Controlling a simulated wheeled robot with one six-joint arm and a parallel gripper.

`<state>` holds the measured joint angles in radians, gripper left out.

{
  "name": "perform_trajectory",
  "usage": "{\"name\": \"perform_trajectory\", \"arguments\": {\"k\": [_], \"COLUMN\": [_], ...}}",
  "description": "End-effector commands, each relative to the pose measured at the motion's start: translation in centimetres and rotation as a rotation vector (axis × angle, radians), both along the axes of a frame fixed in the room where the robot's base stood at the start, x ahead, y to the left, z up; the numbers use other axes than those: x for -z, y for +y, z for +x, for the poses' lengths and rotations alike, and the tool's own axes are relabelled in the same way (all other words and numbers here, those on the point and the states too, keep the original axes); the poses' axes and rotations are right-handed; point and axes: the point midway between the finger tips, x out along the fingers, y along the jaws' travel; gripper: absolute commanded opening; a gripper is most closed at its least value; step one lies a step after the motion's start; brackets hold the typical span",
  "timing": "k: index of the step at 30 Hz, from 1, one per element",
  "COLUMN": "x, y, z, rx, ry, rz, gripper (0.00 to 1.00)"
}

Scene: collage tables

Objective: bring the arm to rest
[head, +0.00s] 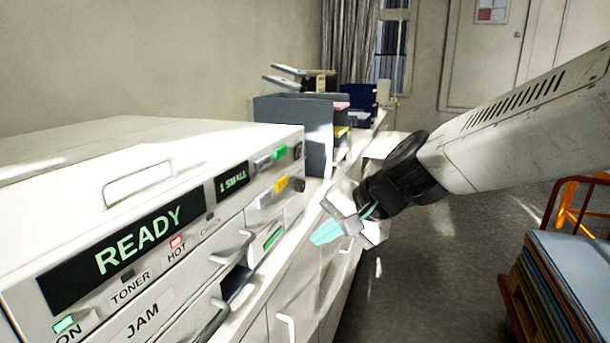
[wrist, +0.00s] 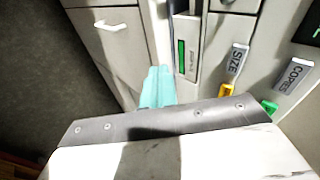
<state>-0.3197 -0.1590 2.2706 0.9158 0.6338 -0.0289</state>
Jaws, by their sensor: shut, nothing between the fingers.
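My gripper (head: 327,233) hangs at the end of my arm, in front of the right end of the white machine in the head view. Its pale teal fingers are together with nothing between them. In the wrist view the gripper (wrist: 157,88) shows its teal fingers close together, over the cabinet front. My white arm reaches in from the right of the head view. The gripper appears apart from the machine, though the exact gap is hard to tell.
The machine (head: 110,150) has a READY display, levers and protruding handles. Grey trays (head: 292,125) stand on the counter behind. A cart (head: 565,285) with stacked coloured sheets stands at the right. Grey floor (head: 430,270) between cabinets and cart is clear.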

Motion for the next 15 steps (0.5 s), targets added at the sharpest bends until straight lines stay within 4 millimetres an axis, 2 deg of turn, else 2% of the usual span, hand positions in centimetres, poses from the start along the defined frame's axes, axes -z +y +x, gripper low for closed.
{"name": "perform_trajectory", "arguments": {"k": [1, 3, 5, 9, 12, 15], "x": [0.3, 1.0, 1.7, 2.6, 2.8, 2.6], "y": [-2.0, -5.1, -8.2, -16.1, -20.4, -22.9], "z": [-2.8, -6.8, -10.0, -16.9, -20.4, -22.2], "rx": [-0.079, -0.186, -0.255, -0.344, -0.345, -0.312], "ry": [0.014, 0.046, 0.078, 0.157, 0.195, 0.194], "rz": [-0.067, -0.179, -0.281, -0.524, -0.656, -0.727], "gripper": [0.0, 0.0, 0.0, 0.0, 0.0, 0.0]}}
